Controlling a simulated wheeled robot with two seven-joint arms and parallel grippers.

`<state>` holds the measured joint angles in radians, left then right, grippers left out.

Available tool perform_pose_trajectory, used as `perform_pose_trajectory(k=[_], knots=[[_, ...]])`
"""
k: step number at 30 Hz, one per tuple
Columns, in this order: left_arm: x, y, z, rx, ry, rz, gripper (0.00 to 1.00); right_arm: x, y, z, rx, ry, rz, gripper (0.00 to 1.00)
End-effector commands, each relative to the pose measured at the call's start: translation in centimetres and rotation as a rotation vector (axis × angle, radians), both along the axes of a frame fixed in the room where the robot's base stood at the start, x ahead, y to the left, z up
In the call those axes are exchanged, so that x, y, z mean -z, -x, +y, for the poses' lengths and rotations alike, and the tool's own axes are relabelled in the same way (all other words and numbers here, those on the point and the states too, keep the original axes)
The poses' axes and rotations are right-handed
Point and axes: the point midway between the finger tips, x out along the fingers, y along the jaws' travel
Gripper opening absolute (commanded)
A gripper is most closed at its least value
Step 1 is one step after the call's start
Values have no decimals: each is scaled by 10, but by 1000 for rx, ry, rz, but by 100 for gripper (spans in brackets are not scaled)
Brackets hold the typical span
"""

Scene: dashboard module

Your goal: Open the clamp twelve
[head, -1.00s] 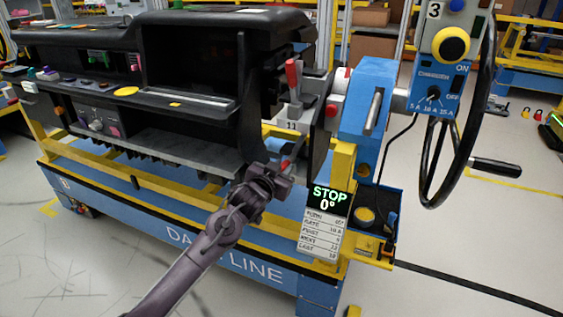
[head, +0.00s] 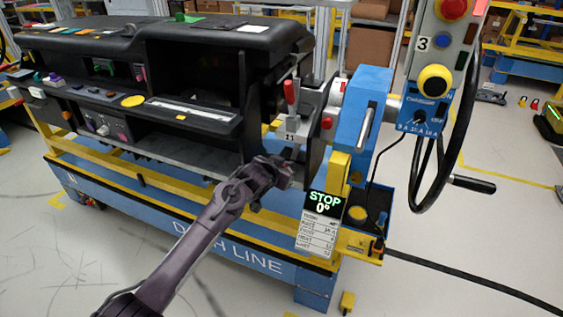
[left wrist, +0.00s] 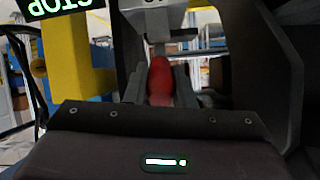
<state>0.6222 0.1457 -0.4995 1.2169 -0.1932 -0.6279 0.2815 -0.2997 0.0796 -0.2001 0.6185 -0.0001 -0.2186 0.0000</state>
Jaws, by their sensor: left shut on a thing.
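My left gripper (head: 284,167) is at the right end of the black dashboard module (head: 225,38), just below the clamp labelled 11 (head: 291,132). That clamp's red handle (head: 290,93) stands upright above my gripper. In the left wrist view, my left gripper (left wrist: 160,88) is shut on a red clamp handle (left wrist: 160,76), with a grey finger on each side. A grey metal clamp part (left wrist: 155,22) is right beyond the handle. In the head view, my gripper hides this lower clamp, and I cannot read its number. My right gripper is not in view.
A blue post (head: 362,120) stands close right of the clamps. A black handwheel (head: 462,120) and a control box (head: 428,112) are further right. A sign reading STOP 0° (head: 324,206) hangs just below right of my gripper. A black cable crosses the floor at right.

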Motion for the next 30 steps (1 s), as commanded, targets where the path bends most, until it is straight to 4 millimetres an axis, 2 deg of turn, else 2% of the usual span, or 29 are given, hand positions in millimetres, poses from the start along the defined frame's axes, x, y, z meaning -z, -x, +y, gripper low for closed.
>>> perform_pose_trajectory(k=[1,9,26,27,30], knots=[[-7,-1,-1,0,-6,19,0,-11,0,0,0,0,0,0],[-10,-4,-2,1,-30,92,0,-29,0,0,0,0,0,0],[-8,-5,-2,0,-39,118,0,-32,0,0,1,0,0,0],[-8,-5,-2,0,-39,118,25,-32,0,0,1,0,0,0],[-8,-6,-2,0,-39,118,38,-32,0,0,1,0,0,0]])
